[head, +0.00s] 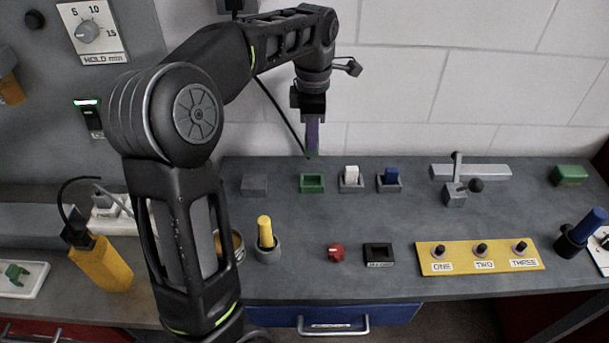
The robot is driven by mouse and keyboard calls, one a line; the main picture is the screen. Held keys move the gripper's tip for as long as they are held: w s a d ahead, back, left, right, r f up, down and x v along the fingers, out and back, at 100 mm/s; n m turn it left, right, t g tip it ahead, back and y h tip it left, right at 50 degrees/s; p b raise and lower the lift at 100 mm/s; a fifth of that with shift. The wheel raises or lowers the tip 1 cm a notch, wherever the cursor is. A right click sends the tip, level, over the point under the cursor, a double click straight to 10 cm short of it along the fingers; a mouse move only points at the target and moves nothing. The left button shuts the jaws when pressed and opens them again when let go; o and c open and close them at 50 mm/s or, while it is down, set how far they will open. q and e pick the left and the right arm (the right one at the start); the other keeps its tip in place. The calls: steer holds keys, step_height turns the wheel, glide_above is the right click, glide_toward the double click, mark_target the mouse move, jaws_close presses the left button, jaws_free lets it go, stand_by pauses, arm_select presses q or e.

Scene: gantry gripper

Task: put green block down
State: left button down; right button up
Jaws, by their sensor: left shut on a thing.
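My left gripper (312,118) hangs fingers-down in front of the white wall, behind and above the row of small holders. It is shut on a narrow purple piece (312,137), which points down; its lower end is near the bench's back edge. No green block shows in the gripper. A small green holder (312,183) with a darker green middle stands on the bench below it, apart from the purple piece. A green block (570,175) lies at the far right of the bench. My right gripper is not in view.
A lever (470,171) stands right.

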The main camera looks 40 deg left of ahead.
mark_target(313, 155)
arm_select(q)
steer(key=shift+d+r, duration=0.1)
steer(key=shift+d, duration=0.2)
steer(key=shift+a, duration=0.2)
step_height(313, 155, down, 6)
steer(key=shift+f+p, duration=0.2)
steer(key=shift+p, duration=0.2)
steer(key=shift+f+p, duration=0.3)
steer(key=shift+f, duration=1.55)
steer(key=shift+d, duration=0.1)
steer(key=shift+f, duration=0.15)
steer(key=c, duration=1.3)
jaws_free()
steer(key=shift+c, duration=0.2)
